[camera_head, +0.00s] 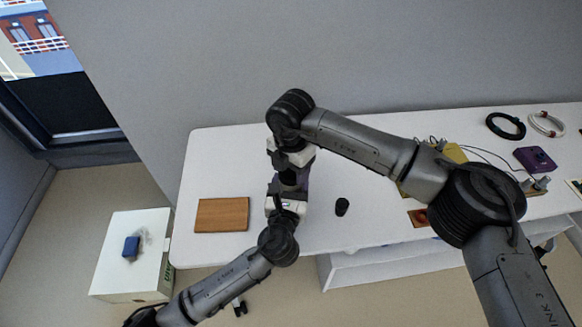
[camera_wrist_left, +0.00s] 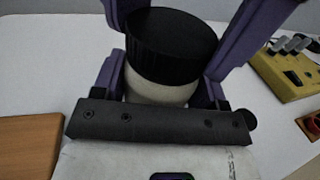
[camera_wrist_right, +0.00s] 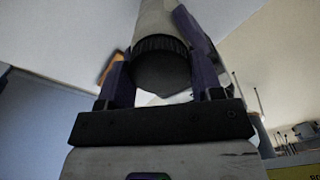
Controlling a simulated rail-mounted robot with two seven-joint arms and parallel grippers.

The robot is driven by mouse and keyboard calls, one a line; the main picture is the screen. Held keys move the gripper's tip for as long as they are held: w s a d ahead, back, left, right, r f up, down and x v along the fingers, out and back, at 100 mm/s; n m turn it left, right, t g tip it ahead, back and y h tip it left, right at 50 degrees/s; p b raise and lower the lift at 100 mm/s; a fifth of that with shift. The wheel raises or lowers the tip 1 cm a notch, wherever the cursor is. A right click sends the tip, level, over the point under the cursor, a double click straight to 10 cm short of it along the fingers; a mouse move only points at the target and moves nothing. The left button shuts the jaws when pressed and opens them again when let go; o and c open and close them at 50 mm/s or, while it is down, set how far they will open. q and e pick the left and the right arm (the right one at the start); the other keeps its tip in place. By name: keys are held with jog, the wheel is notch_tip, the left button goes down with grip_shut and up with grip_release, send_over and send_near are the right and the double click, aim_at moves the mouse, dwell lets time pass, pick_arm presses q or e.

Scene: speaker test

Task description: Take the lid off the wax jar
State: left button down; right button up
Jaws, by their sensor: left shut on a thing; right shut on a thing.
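The wax jar has a cream body (camera_wrist_left: 160,88) and a black ribbed lid (camera_wrist_left: 172,45). My left gripper (camera_head: 286,190) is shut on the body, with its purple fingers either side in the left wrist view. My right gripper (camera_head: 291,172) comes from the opposite side and is shut on the lid. In the right wrist view the lid (camera_wrist_right: 162,68) is between its fingers and the pale body (camera_wrist_right: 158,18) extends beyond. The lid and body look in contact. In the head view the jar is mostly hidden between the two grippers.
On the white table (camera_head: 330,240), a brown board (camera_head: 222,215) lies left and a small black object (camera_head: 342,206) stands right. A yellow device (camera_head: 455,153), purple box (camera_head: 535,159), black coil (camera_head: 505,126) and pale coil (camera_head: 546,123) are further right. A white box (camera_head: 108,270) stands lower left.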

jog(key=n, duration=0.3)
jog(key=shift+n, duration=0.4)
jog(key=n, duration=0.3)
jog(key=shift+n, duration=0.3)
jog(key=n, duration=0.7)
jog(key=shift+n, duration=0.4)
jog(key=n, duration=0.3)
jog(key=shift+r+n, duration=0.1)
jog(key=shift+n, duration=0.3)
jog(key=n, duration=0.3)
jog(key=shift+n, duration=0.4)
jog(key=n, duration=0.5)
jog(key=shift+n, duration=0.4)
jog(key=n, duration=0.5)
jog(key=shift+n, duration=0.4)
jog(key=n, duration=0.5)
jog(key=shift+n, duration=0.4)
jog(key=n, duration=0.5)
jog(key=shift+n, duration=0.4)
jog(key=n, duration=0.5)
jog(key=shift+r, duration=0.1)
